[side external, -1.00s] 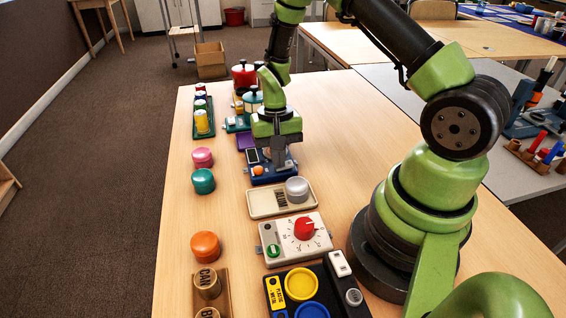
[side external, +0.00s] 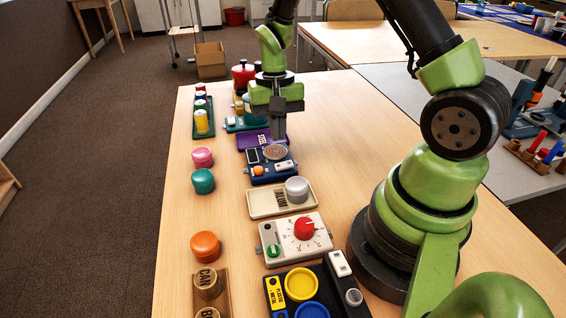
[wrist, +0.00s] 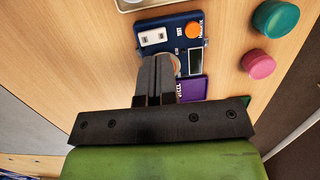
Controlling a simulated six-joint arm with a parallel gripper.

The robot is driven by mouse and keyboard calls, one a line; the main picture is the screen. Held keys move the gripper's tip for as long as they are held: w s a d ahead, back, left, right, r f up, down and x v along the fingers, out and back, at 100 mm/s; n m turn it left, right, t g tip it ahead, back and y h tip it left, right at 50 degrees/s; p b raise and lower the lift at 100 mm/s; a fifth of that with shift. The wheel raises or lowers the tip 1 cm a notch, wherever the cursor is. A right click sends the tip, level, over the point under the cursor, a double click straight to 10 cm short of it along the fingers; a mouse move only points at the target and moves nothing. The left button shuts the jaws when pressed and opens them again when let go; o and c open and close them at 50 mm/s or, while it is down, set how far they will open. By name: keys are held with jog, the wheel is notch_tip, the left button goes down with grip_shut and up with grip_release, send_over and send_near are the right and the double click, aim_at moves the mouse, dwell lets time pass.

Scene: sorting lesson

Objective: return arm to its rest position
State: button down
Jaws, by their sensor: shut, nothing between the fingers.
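My gripper (side external: 279,128) is shut and empty. It points down above the wooden table (side external: 225,270), over the far edge of a blue device (side external: 283,178) with a round disc, a small screen and an orange button. In the wrist view my gripper (wrist: 155,70) hides part of the disc on the blue device (wrist: 172,38). A gap between the fingertips and the blue device shows only faintly, so I cannot tell its exact height.
A purple tray (side external: 247,142) lies behind the blue device. Pink (side external: 203,157), teal (side external: 203,181) and orange (side external: 205,246) lids lie left. Open table lies around the lids.

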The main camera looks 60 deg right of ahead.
jog(key=s+a+r+n+t, duration=0.1)
jog(key=a+r+t, duration=0.1)
jog(key=r, duration=0.5)
jog(key=s+a+r+n+t, duration=0.1)
jog(key=s+a+r, duration=0.1)
jog(key=r, duration=0.4)
jog(key=s+a+r+n+t, duration=0.3)
jog(key=s+a+r+t, duration=0.2)
jog(key=s+r, duration=0.3)
jog(key=shift+s+y, duration=0.4)
jog(key=shift+s, duration=1)
